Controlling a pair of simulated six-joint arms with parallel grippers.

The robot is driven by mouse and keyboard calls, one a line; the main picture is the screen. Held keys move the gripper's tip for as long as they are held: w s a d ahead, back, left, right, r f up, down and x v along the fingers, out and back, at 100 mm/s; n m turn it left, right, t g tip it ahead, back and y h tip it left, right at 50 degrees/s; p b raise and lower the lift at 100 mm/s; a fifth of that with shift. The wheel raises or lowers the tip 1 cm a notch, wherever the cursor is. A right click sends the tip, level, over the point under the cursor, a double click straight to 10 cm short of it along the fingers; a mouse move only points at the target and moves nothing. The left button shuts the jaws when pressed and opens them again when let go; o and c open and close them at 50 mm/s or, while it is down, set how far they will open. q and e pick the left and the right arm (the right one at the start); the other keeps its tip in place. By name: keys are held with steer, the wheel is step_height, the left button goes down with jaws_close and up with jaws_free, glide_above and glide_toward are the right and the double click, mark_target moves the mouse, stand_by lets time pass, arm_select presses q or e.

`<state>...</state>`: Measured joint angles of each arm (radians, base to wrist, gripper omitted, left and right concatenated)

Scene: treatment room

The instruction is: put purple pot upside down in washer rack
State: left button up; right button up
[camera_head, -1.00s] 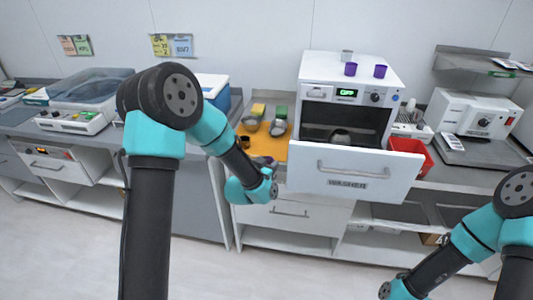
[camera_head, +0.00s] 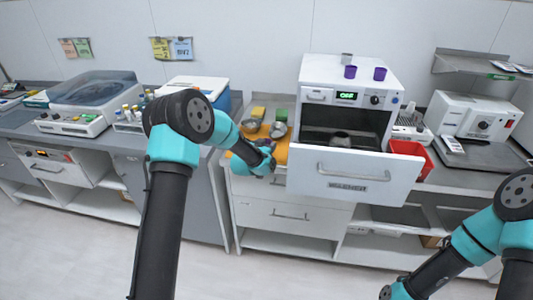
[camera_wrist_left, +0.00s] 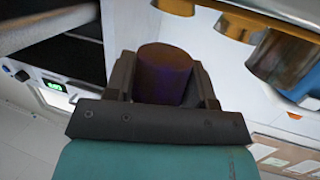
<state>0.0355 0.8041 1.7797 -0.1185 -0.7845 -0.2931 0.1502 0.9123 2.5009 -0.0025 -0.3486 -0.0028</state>
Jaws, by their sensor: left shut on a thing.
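My left gripper (camera_wrist_left: 164,78) is shut on a dark purple pot (camera_wrist_left: 163,66), which shows between its fingers in the left wrist view. In the head view the left wrist is just left of the washer's pulled-out front, by the orange mat; its fingers and the held pot are hard to make out there. The washer (camera_head: 312,78) has its front panel (camera_head: 345,185) open. A grey rounded thing (camera_head: 340,139) shows inside; the rack is mostly hidden. Two other purple pots (camera_head: 350,72) (camera_head: 380,74) stand on top of the washer.
The orange mat (camera_head: 280,156) holds metal bowls (camera_head: 278,130), a yellow sponge (camera_head: 258,112) and a green one (camera_head: 281,114). A grey cup (camera_head: 346,58) stands on the washer. A red bin (camera_head: 409,150) is right of it. A blue-and-white box (camera_head: 200,84) stands left.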

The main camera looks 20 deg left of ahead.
arm_select(q)
steer(key=shift+f, duration=0.1)
steer(key=shift+f, duration=1.65)
steer(key=shift+f, duration=0.2)
steer(key=o, duration=0.9)
steer(key=shift+r, duration=0.15)
steer(key=shift+s+r, duration=0.15)
steer(key=shift+s, duration=0.35)
steer(key=v, duration=1.1)
